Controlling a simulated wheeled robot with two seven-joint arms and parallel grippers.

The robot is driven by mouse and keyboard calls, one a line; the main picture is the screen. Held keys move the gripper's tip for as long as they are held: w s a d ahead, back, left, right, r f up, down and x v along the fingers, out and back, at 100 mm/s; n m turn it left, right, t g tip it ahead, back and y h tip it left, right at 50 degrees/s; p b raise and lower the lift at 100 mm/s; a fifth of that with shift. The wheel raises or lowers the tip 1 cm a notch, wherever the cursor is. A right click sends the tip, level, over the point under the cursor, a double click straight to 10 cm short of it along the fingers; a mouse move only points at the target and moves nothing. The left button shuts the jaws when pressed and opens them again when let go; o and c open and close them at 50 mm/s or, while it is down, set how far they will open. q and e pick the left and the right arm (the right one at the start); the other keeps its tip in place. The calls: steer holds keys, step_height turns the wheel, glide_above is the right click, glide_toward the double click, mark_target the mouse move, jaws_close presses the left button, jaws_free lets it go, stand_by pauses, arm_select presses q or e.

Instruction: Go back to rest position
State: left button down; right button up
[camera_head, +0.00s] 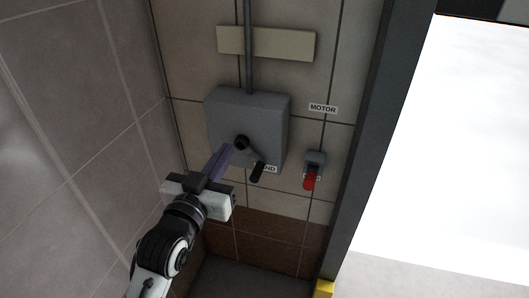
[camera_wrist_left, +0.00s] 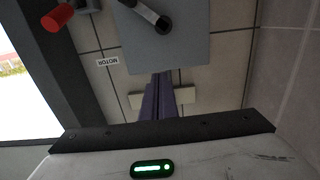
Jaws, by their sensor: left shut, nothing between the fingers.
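My left gripper (camera_head: 228,148) is in front of the left side of a grey wall box (camera_head: 265,108). Its purple fingers are shut and empty, pointing toward the box. In the left wrist view, the fingers (camera_wrist_left: 160,78) end close to one edge of the box (camera_wrist_left: 185,45) in the picture; whether they touch it I cannot tell. A black crank handle (camera_head: 257,171) on the box hangs down and to the right, just right of the fingertips. My right gripper is in neither view.
A red-handled switch (camera_head: 309,180) sits right of the box, below a MOTOR label (camera_head: 323,108); it also shows in the wrist view (camera_wrist_left: 57,18). A tiled side wall (camera_head: 70,120) stands close on the left. A dark door frame (camera_head: 378,130) rises on the right.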

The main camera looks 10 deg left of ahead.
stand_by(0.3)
arm_select(q)
steer(key=s+d+f+m+g+h, duration=0.15)
steer(key=s+f, duration=0.25)
steer(key=f, duration=0.5)
steer(key=s+d+f+n+g+y, duration=0.1)
steer(key=s+f+g, duration=0.25)
steer(key=f, duration=0.65)
steer(key=s+d+f+m+g+h, duration=0.1)
steer(key=s+f+g, duration=0.3)
steer(key=s+f, duration=1.1)
steer(key=shift+s+d+f+g, duration=0.15)
steer(key=shift+s+d+g, duration=0.2)
steer(key=shift+s, duration=0.8)
